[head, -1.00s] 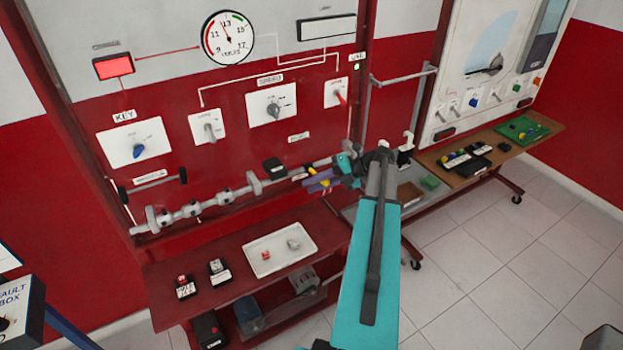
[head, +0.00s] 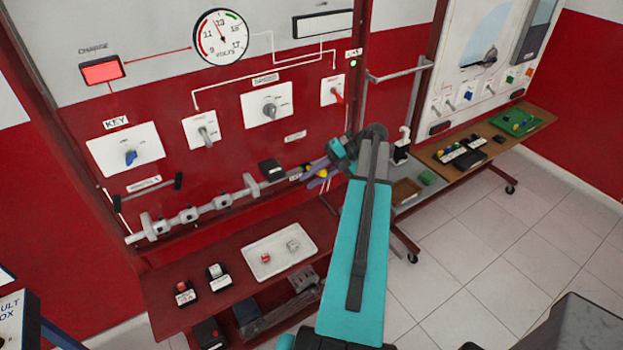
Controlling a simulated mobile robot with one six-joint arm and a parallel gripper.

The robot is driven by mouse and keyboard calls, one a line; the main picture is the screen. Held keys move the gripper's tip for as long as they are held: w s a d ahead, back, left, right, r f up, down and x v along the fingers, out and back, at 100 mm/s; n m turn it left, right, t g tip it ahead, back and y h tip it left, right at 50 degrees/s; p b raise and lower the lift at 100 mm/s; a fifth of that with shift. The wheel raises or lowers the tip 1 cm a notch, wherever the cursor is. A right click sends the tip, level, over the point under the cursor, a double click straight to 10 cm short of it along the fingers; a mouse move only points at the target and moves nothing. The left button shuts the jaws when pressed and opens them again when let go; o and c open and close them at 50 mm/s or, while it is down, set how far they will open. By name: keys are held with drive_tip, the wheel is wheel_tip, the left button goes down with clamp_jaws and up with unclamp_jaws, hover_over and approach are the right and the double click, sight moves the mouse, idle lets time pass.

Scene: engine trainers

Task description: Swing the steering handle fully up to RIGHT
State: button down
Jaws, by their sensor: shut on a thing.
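My gripper (head: 314,174) is at the right end of the red panel, just right of the grey shaft. Its lavender fingers point left from the teal wrist and close around a small yellow piece (head: 322,173). This seems to be part of the steering handle. The rest of the handle is small and mostly hidden by the fingers and wrist. I cannot read its RIGHT marking or tell its exact angle.
A grey shaft with collars (head: 190,214) runs along the panel's lower edge, with a black box (head: 271,169) above its right end. A white tray (head: 258,270) sits on the red shelf below. A second bench (head: 440,168) stands at right.

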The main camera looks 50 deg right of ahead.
drive_tip(key=c, duration=1.6)
unclamp_jaws()
drive_tip(key=shift+o, duration=0.2)
drive_tip(key=shift+s+d+r, duration=0.1)
drive_tip(key=shift+d, duration=0.05)
drive_tip(key=v, duration=1.3)
drive_tip(key=shift+d, duration=0.15)
drive_tip(key=shift+s+r, duration=0.1)
drive_tip(key=shift+r, duration=0.05)
